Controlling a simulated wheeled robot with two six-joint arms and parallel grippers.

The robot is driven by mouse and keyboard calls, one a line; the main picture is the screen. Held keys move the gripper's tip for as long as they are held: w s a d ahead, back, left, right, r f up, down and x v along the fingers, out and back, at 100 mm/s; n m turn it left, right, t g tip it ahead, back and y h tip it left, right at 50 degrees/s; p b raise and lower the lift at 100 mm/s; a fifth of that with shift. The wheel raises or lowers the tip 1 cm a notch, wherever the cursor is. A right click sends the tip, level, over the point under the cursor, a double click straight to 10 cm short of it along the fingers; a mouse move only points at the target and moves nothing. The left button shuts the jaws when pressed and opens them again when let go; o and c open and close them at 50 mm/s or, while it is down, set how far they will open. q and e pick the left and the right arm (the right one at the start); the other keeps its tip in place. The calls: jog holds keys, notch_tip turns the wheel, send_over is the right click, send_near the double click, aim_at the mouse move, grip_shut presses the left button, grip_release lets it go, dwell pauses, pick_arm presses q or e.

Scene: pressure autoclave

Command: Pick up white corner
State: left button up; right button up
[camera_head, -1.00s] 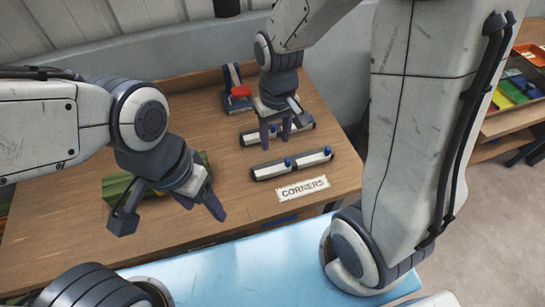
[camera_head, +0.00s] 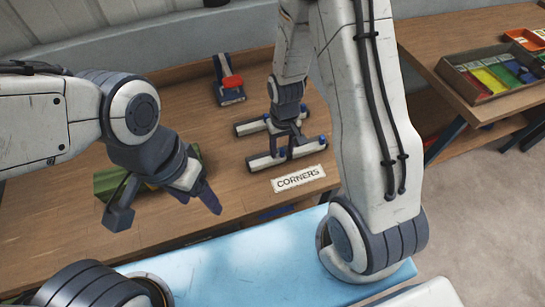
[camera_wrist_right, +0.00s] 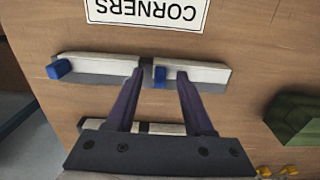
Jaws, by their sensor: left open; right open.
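Two rows of white corner pieces with dark sides and blue ends lie behind the CORNERS label (camera_head: 299,179) on the wooden table. The near white corner row (camera_head: 261,161) also shows in the right wrist view (camera_wrist_right: 208,72). The far white corner row (camera_head: 250,127) is partly hidden by my right arm. My right gripper (camera_head: 283,151) is open over the near row. In the right wrist view its fingertips (camera_wrist_right: 158,75) sit either side of a small blue end; contact cannot be told. My left gripper (camera_head: 203,197) is open and empty, over the table to the left.
A dark holder with a red part (camera_head: 232,82) stands farther back. A green object (camera_head: 110,184) lies under my left arm. A tray of coloured pieces (camera_head: 505,72) sits on another table at right. A light blue surface (camera_head: 215,268) is in front.

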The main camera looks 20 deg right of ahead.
jog(key=shift+f, duration=0.35)
grip_shut()
jog(key=shift+r, duration=0.15)
